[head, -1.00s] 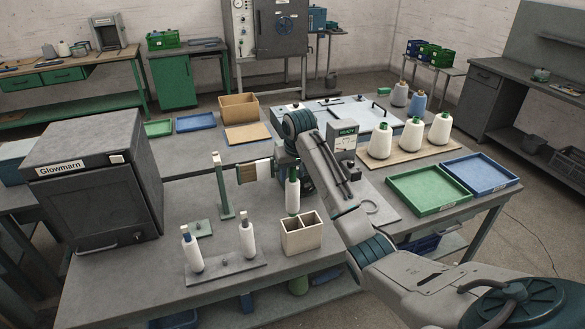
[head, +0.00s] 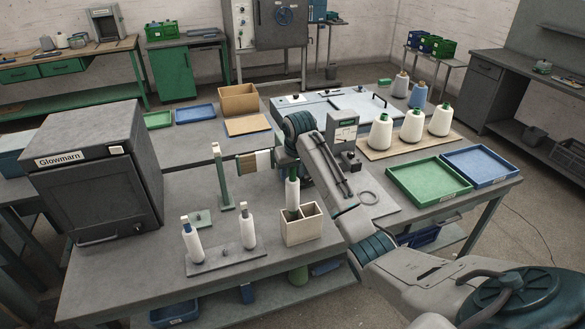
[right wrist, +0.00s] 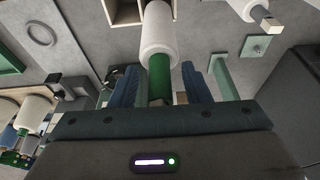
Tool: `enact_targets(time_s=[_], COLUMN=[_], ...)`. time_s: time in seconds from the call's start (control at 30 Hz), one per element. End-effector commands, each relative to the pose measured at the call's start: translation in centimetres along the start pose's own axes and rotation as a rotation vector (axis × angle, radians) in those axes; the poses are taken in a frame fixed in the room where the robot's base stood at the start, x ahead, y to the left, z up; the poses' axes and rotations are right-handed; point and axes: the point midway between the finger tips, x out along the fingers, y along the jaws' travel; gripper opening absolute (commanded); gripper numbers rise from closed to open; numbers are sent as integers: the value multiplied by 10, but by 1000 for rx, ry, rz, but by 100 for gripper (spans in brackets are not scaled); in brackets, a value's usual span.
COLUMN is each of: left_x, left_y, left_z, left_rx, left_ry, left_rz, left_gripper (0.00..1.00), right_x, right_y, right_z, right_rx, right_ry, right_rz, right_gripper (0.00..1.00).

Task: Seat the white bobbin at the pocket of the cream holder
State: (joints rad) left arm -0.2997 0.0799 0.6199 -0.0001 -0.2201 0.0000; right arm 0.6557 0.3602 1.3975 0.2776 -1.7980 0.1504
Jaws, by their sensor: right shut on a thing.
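The white bobbin (head: 292,193) with green tube ends hangs about upright from my right gripper (head: 291,172). In the right wrist view the fingers (right wrist: 165,85) are shut on its green end, and the white body (right wrist: 157,35) points away. The cream holder (head: 301,232) is an open box with two pockets, standing on the grey table. The bobbin's lower green end is at the mouth of the left pocket; how far it is inside, I cannot tell. The holder also shows partly in the right wrist view (right wrist: 122,12), behind the bobbin. My left gripper is not in view.
A grey plate (head: 228,262) with two white bobbins stands left of the holder. A green post (head: 222,180) stands behind it. The dark Glowmarn box (head: 95,185) is at the left, and green (head: 430,188) and blue trays (head: 482,170) are at the right.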

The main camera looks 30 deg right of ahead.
Motion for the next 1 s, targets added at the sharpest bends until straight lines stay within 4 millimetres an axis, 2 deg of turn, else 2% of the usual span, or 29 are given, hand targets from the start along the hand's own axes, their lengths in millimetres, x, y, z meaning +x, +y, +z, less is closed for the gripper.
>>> enact_targets(time_s=[0.3,0.73,1.0], left_x=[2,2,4], left_y=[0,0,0], left_z=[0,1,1], left_rx=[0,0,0], left_ry=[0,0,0], left_rz=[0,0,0], left_gripper=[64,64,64], right_x=[18,21,34], right_y=[0,0,0], right_z=[5,6,10], right_rx=[0,0,0], right_ry=[0,1,-1], right_rz=[0,0,0], right_gripper=[25,25,25])
